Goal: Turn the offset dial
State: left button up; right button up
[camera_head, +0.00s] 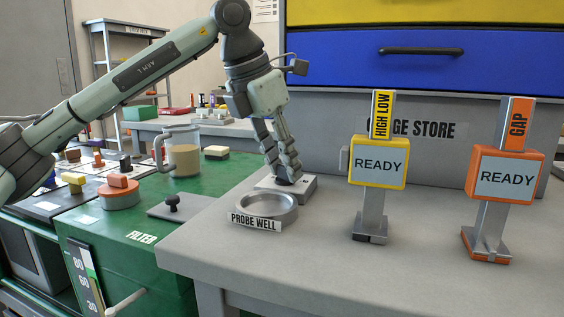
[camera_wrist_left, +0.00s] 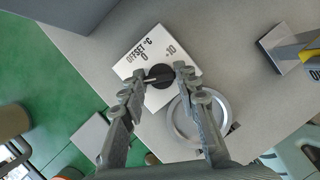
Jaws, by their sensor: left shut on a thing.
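In the head view the plate (camera_head: 303,190) lies on the grey bench behind the probe well, and the knob is mostly hidden by my fingers. My left gripper (camera_head: 287,178) points down onto the plate. In the left wrist view its fingertips (camera_wrist_left: 159,76) stand on both sides of the knob, shut on it. A pale pointer mark on the knob shows near the left finger. My right gripper is not in view.
The round metal probe well (camera_head: 267,206) sits just in front of the plate. A yellow READY gauge (camera_head: 378,170) and an orange READY gauge (camera_head: 504,178) stand upright to the right. A glass jug (camera_head: 183,158) stands on the green cart (camera_head: 135,215) at left.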

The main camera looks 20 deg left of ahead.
pick_arm(q)
jog(key=o, duration=1.2)
jog(key=shift+c, duration=0.2)
jog(key=shift+r, duration=0.15)
jog(key=v, duration=1.1)
jog(key=shift+r, duration=0.4)
jog(key=shift+a, duration=0.1)
